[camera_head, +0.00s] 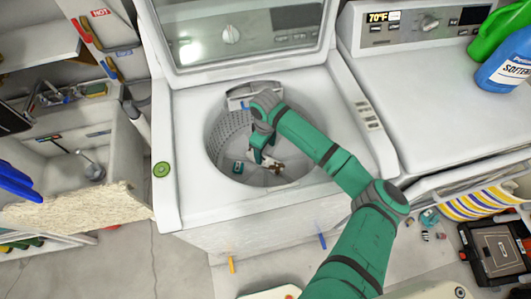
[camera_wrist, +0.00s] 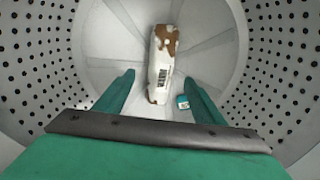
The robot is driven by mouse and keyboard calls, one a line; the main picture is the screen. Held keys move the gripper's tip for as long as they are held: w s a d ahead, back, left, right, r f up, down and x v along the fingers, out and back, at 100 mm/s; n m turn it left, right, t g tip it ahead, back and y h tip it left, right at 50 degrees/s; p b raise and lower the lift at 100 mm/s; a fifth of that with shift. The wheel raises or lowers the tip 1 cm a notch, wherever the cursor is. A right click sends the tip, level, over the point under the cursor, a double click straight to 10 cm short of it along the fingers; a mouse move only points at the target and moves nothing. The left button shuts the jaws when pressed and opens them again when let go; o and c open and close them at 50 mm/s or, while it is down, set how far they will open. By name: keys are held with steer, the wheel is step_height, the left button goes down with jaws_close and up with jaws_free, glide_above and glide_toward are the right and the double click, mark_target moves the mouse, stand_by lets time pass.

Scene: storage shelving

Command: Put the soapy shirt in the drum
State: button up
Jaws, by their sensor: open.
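The drum (camera_head: 228,128) is the round, perforated metal tub of the open top-loading washer; its holed wall (camera_wrist: 38,60) surrounds the wrist view. A white shirt with brown patches (camera_wrist: 161,68) lies on the drum floor, long and narrow in shape, and it also shows in the head view (camera_head: 275,167), partly hidden by my gripper. My gripper (camera_head: 262,155) reaches down inside the drum. In the wrist view its two green fingers (camera_wrist: 160,82) are wide apart, with nothing held between them. The shirt lies beyond the fingertips, apart from them.
A small teal item (camera_wrist: 183,102) lies on the drum floor beside the shirt. The washer's raised lid (camera_head: 240,35) stands behind the drum. A dryer (camera_head: 430,95) stands to the right with detergent bottles (camera_head: 505,65) on it. A sink (camera_head: 75,165) is at the left.

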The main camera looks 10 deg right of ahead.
mark_target(265, 158)
step_height(265, 158, up, 10)
steer(key=shift+f, duration=0.25)
stand_by(0.5)
